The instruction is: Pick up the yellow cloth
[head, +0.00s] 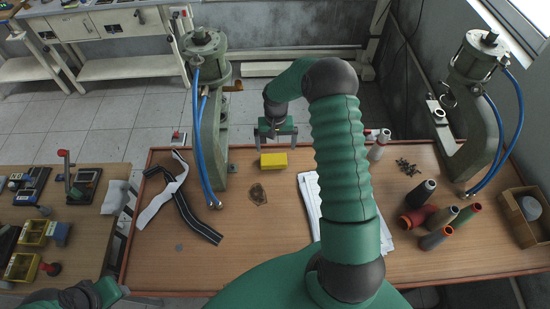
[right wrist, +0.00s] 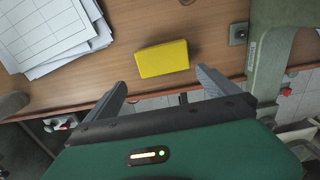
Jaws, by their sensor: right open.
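The yellow cloth (head: 273,160) is a small block-shaped yellow piece lying on the brown wooden table, between the left press and the white papers. It also shows in the right wrist view (right wrist: 162,58). My right gripper (head: 276,143) hangs just beyond the cloth in the head view, with its jaws open and empty. In the right wrist view its two fingers (right wrist: 160,82) are spread apart, with the cloth ahead and between their tips, not touching them. My left arm shows only in part at the lower left of the head view, and its gripper cannot be made out.
A green press (head: 207,120) with blue hoses stands left of the cloth; another (head: 470,110) stands at the right. White papers (head: 311,200), several thread spools (head: 420,193), a brown scrap (head: 257,194) and dark and white straps (head: 187,205) lie on the table.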

